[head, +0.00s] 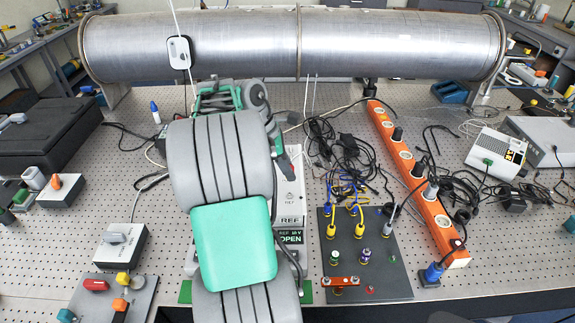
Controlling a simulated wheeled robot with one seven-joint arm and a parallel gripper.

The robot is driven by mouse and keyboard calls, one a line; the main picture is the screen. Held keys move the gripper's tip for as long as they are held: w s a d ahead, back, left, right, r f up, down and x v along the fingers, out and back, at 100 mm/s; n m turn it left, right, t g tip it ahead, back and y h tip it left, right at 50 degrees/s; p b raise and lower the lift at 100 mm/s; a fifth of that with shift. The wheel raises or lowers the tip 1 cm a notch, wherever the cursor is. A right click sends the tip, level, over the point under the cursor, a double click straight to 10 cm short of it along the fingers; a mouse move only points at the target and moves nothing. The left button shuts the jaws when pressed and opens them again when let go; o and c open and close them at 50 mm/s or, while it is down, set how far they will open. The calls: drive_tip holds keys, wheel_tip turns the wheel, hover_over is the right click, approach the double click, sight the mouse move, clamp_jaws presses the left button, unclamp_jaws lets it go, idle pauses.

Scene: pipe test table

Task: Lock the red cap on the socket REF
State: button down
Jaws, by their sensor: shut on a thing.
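The white box (288,208) labelled REF stands in the middle of the table, partly covered by my arm. A dark sign on its front reads "REF 10 V OPEN" (291,238). The socket itself is hidden behind my arm. My arm rises from the bottom edge and bends over beside the box. My gripper's jaws are hidden behind the arm links, so I cannot see what they hold. A red rounded piece (95,284) lies on a grey plate at the lower left; I cannot tell whether it is the cap.
The grey plate (140,296) also bears yellow, teal and orange pieces. A dark panel (390,270) with plugs and a red bar (341,281) stands right of the box. An orange power strip (408,168) and tangled cables lie further right. A large metal pipe (390,45) spans the back.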

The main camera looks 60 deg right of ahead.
sight(291, 194)
drive_tip(key=shift+f+b, duration=1.05)
drive_tip(key=shift+f, duration=1.55)
drive_tip(key=shift+r+p, duration=0.15)
drive_tip(key=shift+p, duration=0.2)
drive_tip(key=shift+p, duration=0.85)
drive_tip(key=shift+f+b, duration=0.65)
drive_tip(key=shift+f, duration=0.85)
drive_tip(key=c, duration=1.8)
unclamp_jaws()
clamp_jaws()
